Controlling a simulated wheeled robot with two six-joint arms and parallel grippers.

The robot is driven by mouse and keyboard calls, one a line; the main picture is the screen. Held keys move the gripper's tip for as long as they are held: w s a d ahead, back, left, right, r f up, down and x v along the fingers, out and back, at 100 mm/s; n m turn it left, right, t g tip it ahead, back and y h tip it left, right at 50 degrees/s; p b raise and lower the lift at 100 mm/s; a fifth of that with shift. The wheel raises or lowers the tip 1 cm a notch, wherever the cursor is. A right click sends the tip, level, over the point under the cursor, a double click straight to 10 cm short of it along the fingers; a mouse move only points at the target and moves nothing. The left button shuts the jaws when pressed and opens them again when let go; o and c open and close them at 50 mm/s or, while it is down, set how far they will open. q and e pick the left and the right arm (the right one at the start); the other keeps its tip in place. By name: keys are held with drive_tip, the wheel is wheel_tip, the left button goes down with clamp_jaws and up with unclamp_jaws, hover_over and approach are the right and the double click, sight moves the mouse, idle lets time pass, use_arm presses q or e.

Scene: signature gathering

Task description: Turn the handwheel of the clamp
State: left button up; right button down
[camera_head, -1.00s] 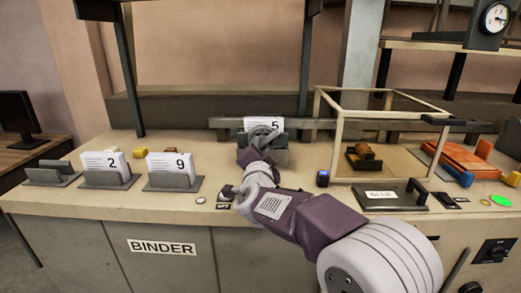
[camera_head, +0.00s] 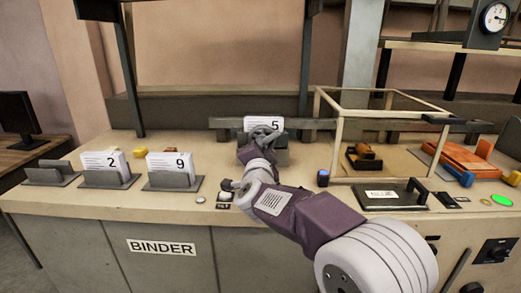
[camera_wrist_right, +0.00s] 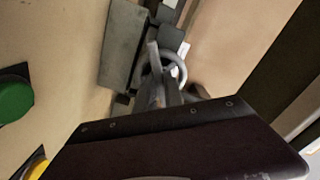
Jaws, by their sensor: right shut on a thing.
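The clamp (camera_head: 282,157) stands at the back middle of the bench, with a card marked 5 (camera_head: 263,123) upright in it. Its grey handwheel (camera_wrist_right: 177,65) shows as a spoked ring in the right wrist view. My right gripper (camera_wrist_right: 160,72) is shut on the handwheel, with its fingers at the ring. In the head view my right gripper (camera_head: 259,142) reaches the front of the clamp and partly hides the wheel. My left gripper is not in view.
Card holders marked 2 (camera_head: 110,160) and 9 (camera_head: 171,165) stand at left. A glass-sided frame (camera_head: 338,130) stands right of the clamp, behind a dark plate with a handle (camera_head: 392,197).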

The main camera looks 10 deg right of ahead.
drive_tip(key=shift+r+m+b, duration=0.2)
drive_tip(key=shift+m+b, duration=3.5)
drive_tip(key=shift+m, duration=3.8)
drive_tip(key=c, duration=1.4)
unclamp_jaws()
drive_tip(key=shift+c, duration=0.2)
drive_tip(key=shift+r, duration=0.1)
drive_tip(key=shift+s, duration=0.1)
